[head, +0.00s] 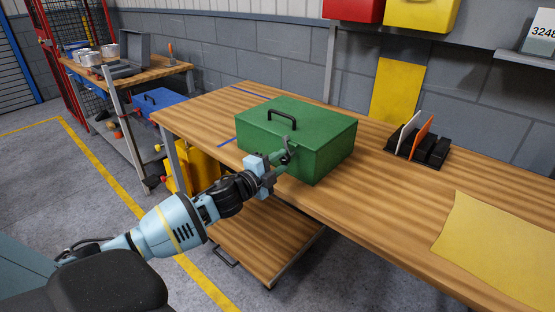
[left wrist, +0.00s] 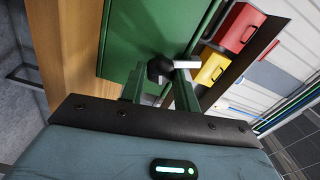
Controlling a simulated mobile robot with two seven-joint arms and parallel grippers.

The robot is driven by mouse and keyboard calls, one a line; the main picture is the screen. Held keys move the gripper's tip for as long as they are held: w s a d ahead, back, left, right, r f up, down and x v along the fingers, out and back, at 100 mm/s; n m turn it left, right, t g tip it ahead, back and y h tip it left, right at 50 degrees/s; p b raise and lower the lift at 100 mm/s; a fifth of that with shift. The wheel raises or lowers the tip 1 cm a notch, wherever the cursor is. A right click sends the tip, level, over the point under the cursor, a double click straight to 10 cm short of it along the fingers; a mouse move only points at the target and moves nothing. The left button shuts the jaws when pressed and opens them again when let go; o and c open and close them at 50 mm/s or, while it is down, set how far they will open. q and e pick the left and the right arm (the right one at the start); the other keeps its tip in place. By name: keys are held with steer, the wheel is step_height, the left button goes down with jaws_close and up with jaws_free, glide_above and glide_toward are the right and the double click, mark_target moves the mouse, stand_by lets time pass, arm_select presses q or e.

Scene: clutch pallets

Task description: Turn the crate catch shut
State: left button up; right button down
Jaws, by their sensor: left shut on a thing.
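The green crate (head: 310,138) stands closed on the wooden workbench, with a dark handle (head: 282,117) on its lid. My left gripper (head: 283,157) is at the crate's front face. In the left wrist view my left gripper (left wrist: 160,84) has its two green fingers at either side of a dark knob (left wrist: 159,67), which I take for the crate catch, and it is shut on it. A pale metal piece (left wrist: 186,63) shows beside the knob. The fingers hide part of the catch, so its exact angle is unclear. My right gripper is not in view.
The workbench (head: 390,217) is clear to the right of the crate up to a yellow sheet (head: 497,245). A black rack (head: 420,151) with upright cards stands behind. A yellow container (head: 198,165) is below the bench's left end. A cart (head: 130,75) stands at the far left.

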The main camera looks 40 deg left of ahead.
arm_select(q)
steer(key=shift+m+p, duration=0.45)
steer(key=shift+m, duration=1.75)
steer(key=o, duration=0.9)
steer(key=shift+o, duration=0.4)
steer(key=s, duration=0.7)
steer(key=shift+s+a, duration=0.3)
steer(key=shift+s, duration=0.1)
